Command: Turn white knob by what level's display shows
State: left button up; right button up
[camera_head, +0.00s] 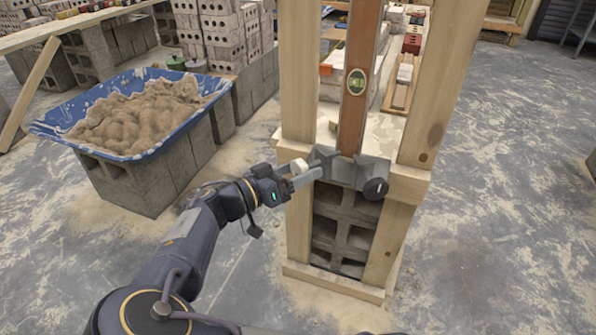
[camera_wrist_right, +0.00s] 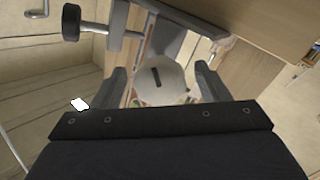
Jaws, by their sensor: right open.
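The white knob (camera_head: 299,166) sits on the left of a grey metal bracket (camera_head: 345,171) at the foot of an upright wooden level (camera_head: 358,120). The level carries a green vial (camera_head: 356,82), too small to read exactly. My right gripper (camera_head: 300,176) is open at the knob. In the wrist view the knob (camera_wrist_right: 160,82) shows its round pale face with a dark slot, between the two spread fingers (camera_wrist_right: 160,88). Gaps show on both sides of the knob; whether the fingertips reach around it I cannot tell. My left gripper is not in view.
A black knob (camera_head: 375,189) projects from the bracket's right side; it also shows in the wrist view (camera_wrist_right: 71,22). Wooden posts (camera_head: 299,75) flank the level over grey blocks (camera_head: 343,225). A blue tub (camera_head: 60,131) of mortar stands on blocks at left. The floor at right is clear.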

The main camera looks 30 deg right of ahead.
jog(key=a+p, duration=0.1)
jog(key=a, duration=0.6)
jog(key=shift+s+a+p, duration=0.35)
jog(key=shift+s+a, duration=0.05)
